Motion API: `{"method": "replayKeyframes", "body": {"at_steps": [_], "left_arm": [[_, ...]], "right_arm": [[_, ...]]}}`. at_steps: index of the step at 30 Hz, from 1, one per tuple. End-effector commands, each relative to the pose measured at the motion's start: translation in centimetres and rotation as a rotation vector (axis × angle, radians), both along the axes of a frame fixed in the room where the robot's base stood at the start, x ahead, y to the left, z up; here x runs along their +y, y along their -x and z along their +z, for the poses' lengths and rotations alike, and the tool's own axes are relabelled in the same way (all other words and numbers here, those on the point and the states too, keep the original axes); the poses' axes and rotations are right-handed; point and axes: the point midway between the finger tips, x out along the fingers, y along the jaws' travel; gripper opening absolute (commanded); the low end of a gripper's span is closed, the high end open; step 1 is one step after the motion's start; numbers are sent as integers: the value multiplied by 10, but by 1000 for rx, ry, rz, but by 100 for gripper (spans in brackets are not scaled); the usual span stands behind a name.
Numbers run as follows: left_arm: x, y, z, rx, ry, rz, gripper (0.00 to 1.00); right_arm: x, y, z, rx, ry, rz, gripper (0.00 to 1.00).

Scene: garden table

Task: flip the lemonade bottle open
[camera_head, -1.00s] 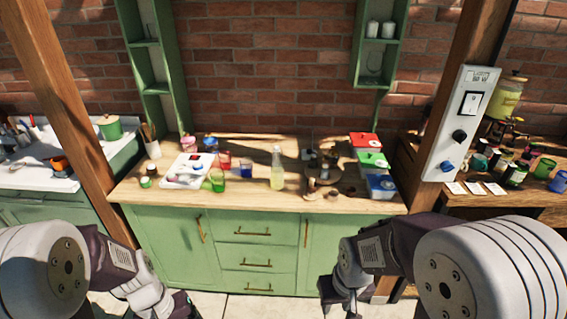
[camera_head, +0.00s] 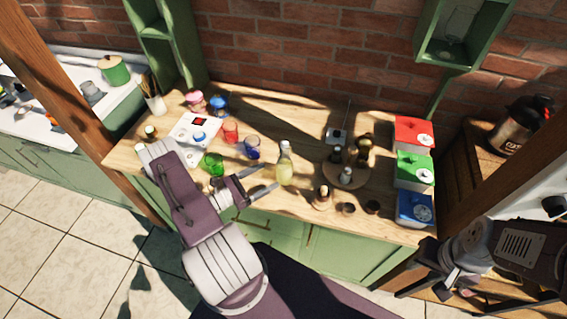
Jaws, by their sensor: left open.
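The lemonade bottle (camera_head: 285,168), clear glass with pale yellow liquid, stands upright near the front middle of the wooden table. Its top is too small to make out how the stopper sits. My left gripper (camera_head: 267,178) is open and empty just left of the bottle, its fingers pointing toward the bottle's body. I cannot tell for sure whether a fingertip touches the glass. My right gripper (camera_head: 412,280) is low at the right, off the table's front right corner and away from the bottle. Its jaw opening is not clear.
Green (camera_head: 213,163), red (camera_head: 230,131) and blue (camera_head: 252,148) glasses stand left of the bottle. A round wooden board (camera_head: 346,178) with small jars is to its right. Red (camera_head: 414,134), green (camera_head: 413,170) and blue (camera_head: 415,207) boxes line the right edge.

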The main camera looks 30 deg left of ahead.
Motion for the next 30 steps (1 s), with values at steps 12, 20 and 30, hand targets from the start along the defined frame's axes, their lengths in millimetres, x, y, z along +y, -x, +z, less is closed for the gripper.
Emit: {"method": "replayKeyframes", "body": {"at_steps": [12,20,30], "left_arm": [[-33,-54,2,2,-2,-13,76],[-45,-79,0,3,-1,-10,76],[-45,-80,-1,2,-2,-8,51]], "right_arm": [[0,0,21,0,0,0,36],[0,0,26,0,0,0,36],[0,0,26,0,0,0,36]]}}
